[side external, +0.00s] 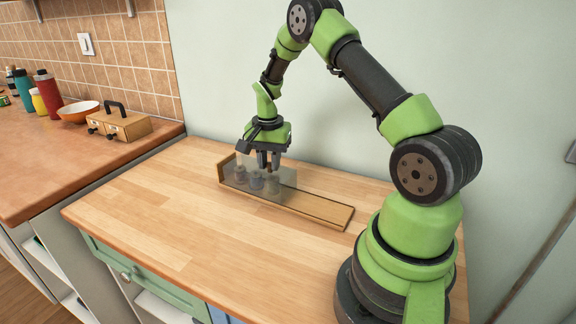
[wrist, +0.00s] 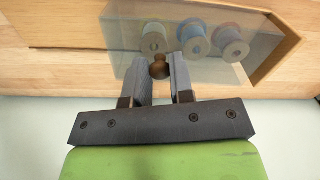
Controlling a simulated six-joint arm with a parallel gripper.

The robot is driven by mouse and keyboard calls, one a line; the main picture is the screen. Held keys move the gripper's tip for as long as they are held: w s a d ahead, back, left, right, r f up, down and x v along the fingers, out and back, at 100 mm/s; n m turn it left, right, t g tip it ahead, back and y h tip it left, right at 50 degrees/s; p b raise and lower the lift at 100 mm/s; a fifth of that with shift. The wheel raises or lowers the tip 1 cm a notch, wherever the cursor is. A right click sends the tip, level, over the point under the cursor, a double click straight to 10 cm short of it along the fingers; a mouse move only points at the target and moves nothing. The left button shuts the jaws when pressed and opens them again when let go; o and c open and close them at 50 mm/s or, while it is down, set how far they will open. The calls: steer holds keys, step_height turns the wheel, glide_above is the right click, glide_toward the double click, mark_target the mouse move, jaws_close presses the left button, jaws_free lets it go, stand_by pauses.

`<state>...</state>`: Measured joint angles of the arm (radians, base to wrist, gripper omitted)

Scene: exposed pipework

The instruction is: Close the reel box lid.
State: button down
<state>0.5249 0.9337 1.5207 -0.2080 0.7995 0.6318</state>
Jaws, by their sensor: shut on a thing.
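The reel box (side external: 318,208) is a long, low wooden box on the counter; its wooden part also shows in the wrist view (wrist: 55,22). A clear, see-through lid (side external: 287,190) stands at the left part of the box, and it spans the middle and right of the wrist view (wrist: 208,73). Three reels (wrist: 193,35) show through it. My gripper (side external: 268,164) is shut on a round brown knob (wrist: 160,68) at the lid's edge. The knob sits between the two fingertips. The lid's exact tilt is hard to tell.
The wooden counter (side external: 150,220) is clear in front and to the left of the box. A pale wall (side external: 270,60) stands close behind. Bottles, an orange bowl (side external: 80,111) and a small wooden case (side external: 120,126) stand on the far left counter.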

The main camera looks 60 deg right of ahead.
steer(key=shift+w, duration=1.1)
steer(key=c, duration=1)
jaws_free()
step_height(320, 180, up, 10)
steer(key=shift+f, duration=0.1)
